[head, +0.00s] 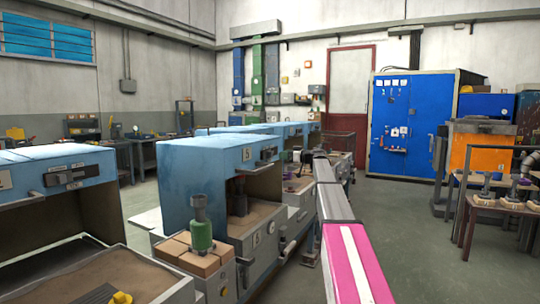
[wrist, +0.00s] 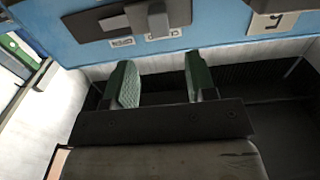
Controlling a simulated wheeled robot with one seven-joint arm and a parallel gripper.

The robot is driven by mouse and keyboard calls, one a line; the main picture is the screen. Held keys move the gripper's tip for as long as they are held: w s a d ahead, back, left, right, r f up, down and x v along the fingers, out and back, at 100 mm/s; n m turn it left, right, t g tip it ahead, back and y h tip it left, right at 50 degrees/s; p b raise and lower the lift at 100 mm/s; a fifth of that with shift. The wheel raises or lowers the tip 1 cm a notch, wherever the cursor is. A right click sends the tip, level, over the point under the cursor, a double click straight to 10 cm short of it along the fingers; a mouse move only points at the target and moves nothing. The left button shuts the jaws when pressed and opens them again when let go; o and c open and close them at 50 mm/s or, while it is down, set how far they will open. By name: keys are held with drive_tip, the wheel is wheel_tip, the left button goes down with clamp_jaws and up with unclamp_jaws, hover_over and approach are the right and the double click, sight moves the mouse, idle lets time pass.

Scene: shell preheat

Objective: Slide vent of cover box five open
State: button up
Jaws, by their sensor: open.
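Cover box five (head: 205,183) is a blue box in the middle of the head view, with a number plate that looks like a 5. Its vent is a dark slide strip (head: 266,155) with a knob on the upper front. In the wrist view, the blue front (wrist: 220,40) fills the top, with the dark vent strip and knob (wrist: 157,20) at the upper edge. My gripper (wrist: 163,82) is open and empty. Its two green-padded fingers show below the knob in the picture, apart from it. Whether the vent is open is unclear.
Another blue box (head: 60,165) stands at the left. A green-handled tool (head: 201,228) stands on tan blocks in front of box five. More blue boxes stand in line behind. A blue cabinet (head: 405,125) and orange unit (head: 478,148) are at right; grey floor is open between.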

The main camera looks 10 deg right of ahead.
sight(272, 153)
drive_tip(key=x, duration=0.9)
